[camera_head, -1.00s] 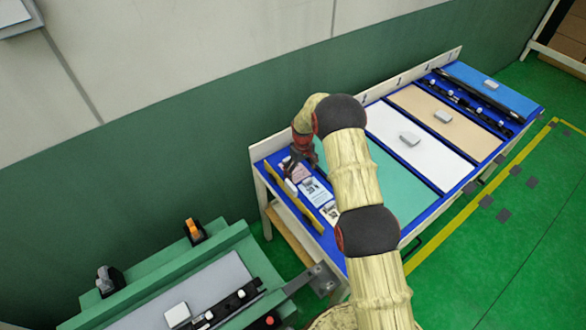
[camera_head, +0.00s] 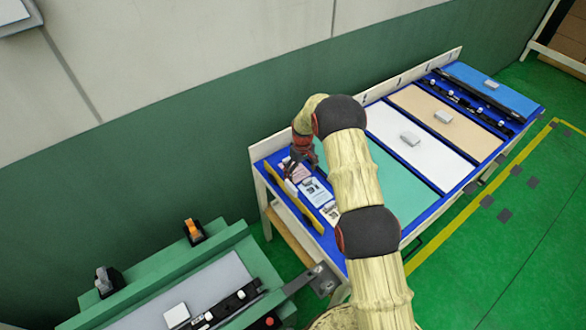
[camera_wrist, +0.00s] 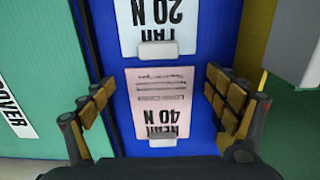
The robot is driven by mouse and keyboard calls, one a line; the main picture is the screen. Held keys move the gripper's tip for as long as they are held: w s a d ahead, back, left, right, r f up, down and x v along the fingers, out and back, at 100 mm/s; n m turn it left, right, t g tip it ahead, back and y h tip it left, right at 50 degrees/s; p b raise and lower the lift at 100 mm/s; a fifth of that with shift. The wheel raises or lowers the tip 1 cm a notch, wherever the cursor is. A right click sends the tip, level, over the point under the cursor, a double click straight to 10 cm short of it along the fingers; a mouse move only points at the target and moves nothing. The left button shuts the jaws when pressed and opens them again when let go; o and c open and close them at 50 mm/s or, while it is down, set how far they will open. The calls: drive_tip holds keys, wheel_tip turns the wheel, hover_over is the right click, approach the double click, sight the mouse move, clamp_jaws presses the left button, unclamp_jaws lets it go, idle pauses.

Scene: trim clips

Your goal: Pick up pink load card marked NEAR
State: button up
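The pink load card (camera_wrist: 160,103) lies flat on the blue table surface in the wrist view, its text upside down and reading NEAR and 40 N. A small pale block sits at its lower edge (camera_wrist: 162,141). My gripper (camera_wrist: 160,100) is open, with one finger on each side of the card and nothing between the pads but the card below. In the head view my gripper (camera_head: 298,166) is over the left end of the table, and the pink card (camera_head: 298,172) shows partly beside it.
A white card marked FAR, 20 N (camera_wrist: 158,20), lies just beyond the pink one, with a pale block (camera_wrist: 152,49) at its edge. A yellow rail (camera_head: 296,202) runs along the table's left side. A green panel (camera_head: 385,180) lies to the right. A green bench (camera_head: 180,275) stands in front.

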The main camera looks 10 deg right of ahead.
drive_tip(key=shift+c, duration=1.2)
drive_tip(key=c, duration=0.7)
